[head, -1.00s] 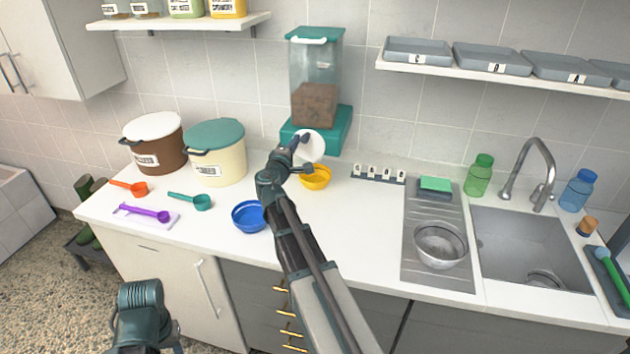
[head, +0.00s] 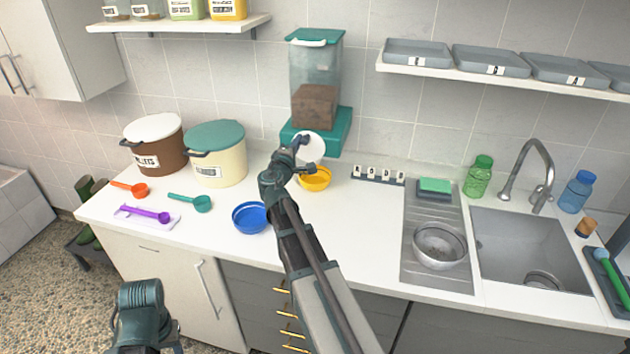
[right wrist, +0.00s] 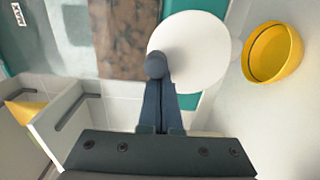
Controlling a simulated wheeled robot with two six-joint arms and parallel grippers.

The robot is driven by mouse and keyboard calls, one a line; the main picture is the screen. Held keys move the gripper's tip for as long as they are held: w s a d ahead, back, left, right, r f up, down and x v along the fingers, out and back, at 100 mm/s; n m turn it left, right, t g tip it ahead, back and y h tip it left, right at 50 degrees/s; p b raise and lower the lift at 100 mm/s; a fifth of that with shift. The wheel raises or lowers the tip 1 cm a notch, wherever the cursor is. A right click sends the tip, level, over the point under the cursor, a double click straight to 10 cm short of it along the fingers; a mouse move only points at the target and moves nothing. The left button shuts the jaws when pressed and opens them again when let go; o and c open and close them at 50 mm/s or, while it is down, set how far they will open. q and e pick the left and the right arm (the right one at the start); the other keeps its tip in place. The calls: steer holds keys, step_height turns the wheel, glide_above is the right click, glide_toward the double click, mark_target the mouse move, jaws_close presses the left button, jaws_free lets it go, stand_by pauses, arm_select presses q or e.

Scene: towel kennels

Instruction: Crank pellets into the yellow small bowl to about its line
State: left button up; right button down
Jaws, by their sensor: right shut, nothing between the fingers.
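The pellet dispenser (head: 317,70) stands at the back of the counter, with a clear hopper of brown pellets (head: 315,107) and a teal base. A white crank disc (head: 313,148) is on its front. The disc also shows in the right wrist view (right wrist: 205,50), with a dark knob (right wrist: 156,66). My right gripper (right wrist: 158,92) is shut and empty, its fingertips at the knob; I cannot tell if they touch it. The yellow small bowl (head: 316,181) sits below the disc, partly behind my wrist. My left gripper's fingers are not visible.
A blue bowl (head: 250,217) stands left of my right arm. Scoops, a brown bin (head: 155,150) and a cream bin (head: 219,160) are at the left. A row of letter tags (head: 378,175), a steel bowl (head: 440,245) and the sink (head: 530,250) are at the right.

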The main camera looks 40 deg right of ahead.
mark_target(308, 140)
stand_by(0.3)
steer(key=shift+s+d+r, duration=0.2)
steer(key=shift+s+d, duration=0.15)
steer(key=shift+s, duration=0.1)
steer(key=shift+s+d+r, duration=0.1)
steer(key=shift+s+d, duration=0.2)
steer(key=shift+s, duration=0.05)
stand_by(0.4)
steer(key=shift+s+d, duration=0.4)
steer(key=shift+s, duration=0.05)
steer(key=shift+s+d+f, duration=0.25)
steer(key=shift+s+d, duration=0.1)
steer(key=shift+s, duration=0.05)
